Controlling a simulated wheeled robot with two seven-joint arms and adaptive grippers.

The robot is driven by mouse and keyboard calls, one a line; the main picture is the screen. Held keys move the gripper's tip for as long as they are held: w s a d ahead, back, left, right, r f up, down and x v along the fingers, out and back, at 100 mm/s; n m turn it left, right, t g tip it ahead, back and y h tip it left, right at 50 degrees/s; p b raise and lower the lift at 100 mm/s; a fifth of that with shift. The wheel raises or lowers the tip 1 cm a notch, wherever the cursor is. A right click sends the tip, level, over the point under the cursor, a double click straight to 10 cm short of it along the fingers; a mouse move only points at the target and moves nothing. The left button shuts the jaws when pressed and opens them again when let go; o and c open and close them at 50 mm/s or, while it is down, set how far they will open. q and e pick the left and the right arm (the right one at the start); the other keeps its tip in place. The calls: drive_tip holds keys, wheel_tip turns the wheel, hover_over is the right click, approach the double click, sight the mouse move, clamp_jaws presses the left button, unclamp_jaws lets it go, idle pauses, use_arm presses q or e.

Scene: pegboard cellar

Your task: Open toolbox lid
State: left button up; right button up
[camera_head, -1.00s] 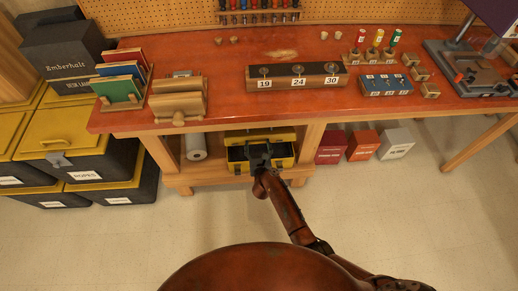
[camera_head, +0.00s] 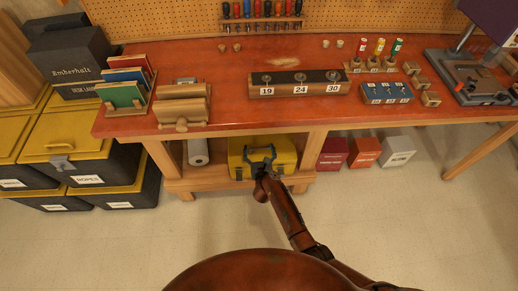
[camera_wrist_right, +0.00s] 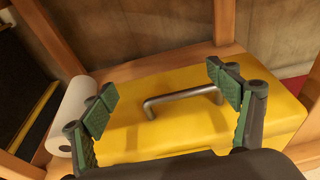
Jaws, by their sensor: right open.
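The yellow toolbox (camera_head: 288,148) sits on the low wooden shelf under the red workbench. Its yellow lid looks shut in both views; a grey metal bar handle (camera_wrist_right: 183,97) stands on it in the right wrist view. My right gripper (camera_head: 261,153) is over the toolbox, its two green-padded fingers (camera_wrist_right: 162,92) spread apart on either side of the handle. I cannot tell whether they touch the lid. Nothing is held. The toolbox's front is partly hidden by my right gripper and arm. My left gripper is not in view.
A white roll (camera_head: 198,151) lies left of the toolbox on the shelf. A bench leg (camera_head: 311,154) stands close on the right, with red, orange and white boxes (camera_head: 365,152) beyond. The bench top (camera_head: 230,118) overhangs. Floor in front is clear.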

drive_tip(key=v, duration=1.2)
drive_tip(key=shift+d+f, duration=0.1)
idle(0.4)
